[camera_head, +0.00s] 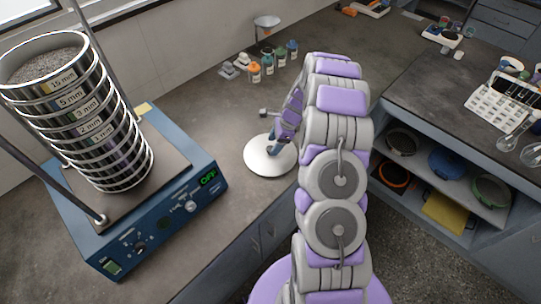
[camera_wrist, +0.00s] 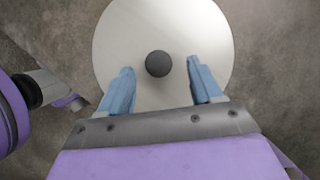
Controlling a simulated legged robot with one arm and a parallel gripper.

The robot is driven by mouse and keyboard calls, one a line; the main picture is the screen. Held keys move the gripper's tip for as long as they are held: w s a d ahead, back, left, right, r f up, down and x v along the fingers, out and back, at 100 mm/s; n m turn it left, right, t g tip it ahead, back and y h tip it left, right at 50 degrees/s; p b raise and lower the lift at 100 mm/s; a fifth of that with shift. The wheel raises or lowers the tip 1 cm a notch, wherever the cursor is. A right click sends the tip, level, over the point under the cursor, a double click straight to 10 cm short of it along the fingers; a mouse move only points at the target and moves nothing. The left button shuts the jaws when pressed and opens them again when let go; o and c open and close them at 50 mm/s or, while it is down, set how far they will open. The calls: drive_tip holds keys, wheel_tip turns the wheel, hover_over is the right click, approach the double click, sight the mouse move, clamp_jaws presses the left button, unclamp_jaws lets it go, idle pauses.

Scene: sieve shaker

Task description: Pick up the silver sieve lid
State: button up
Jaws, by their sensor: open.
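The silver sieve lid (camera_head: 268,160) is a round, pale metal disc lying flat on the grey bench, right of the sieve shaker. In the wrist view the lid (camera_wrist: 160,25) fills the upper middle, with a dark round knob (camera_wrist: 158,63) at its centre. My gripper (camera_wrist: 160,75) is open above the lid. Its two blue fingers are on either side of the knob, with a gap on each side. In the head view my gripper (camera_head: 274,143) is over the lid and hides part of it, including the knob.
A blue sieve shaker (camera_head: 150,215) with a tall sieve stack (camera_head: 80,115) stands at the left, its display reading OFF. Several small bottles (camera_head: 268,66) stand at the back. A second bench (camera_head: 440,85) with shelved sieves is at the right.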

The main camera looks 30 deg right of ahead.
drive_tip(key=shift+x, duration=1.25)
drive_tip(key=shift+r, duration=0.1)
drive_tip(key=shift+c, duration=0.3)
clamp_jaws()
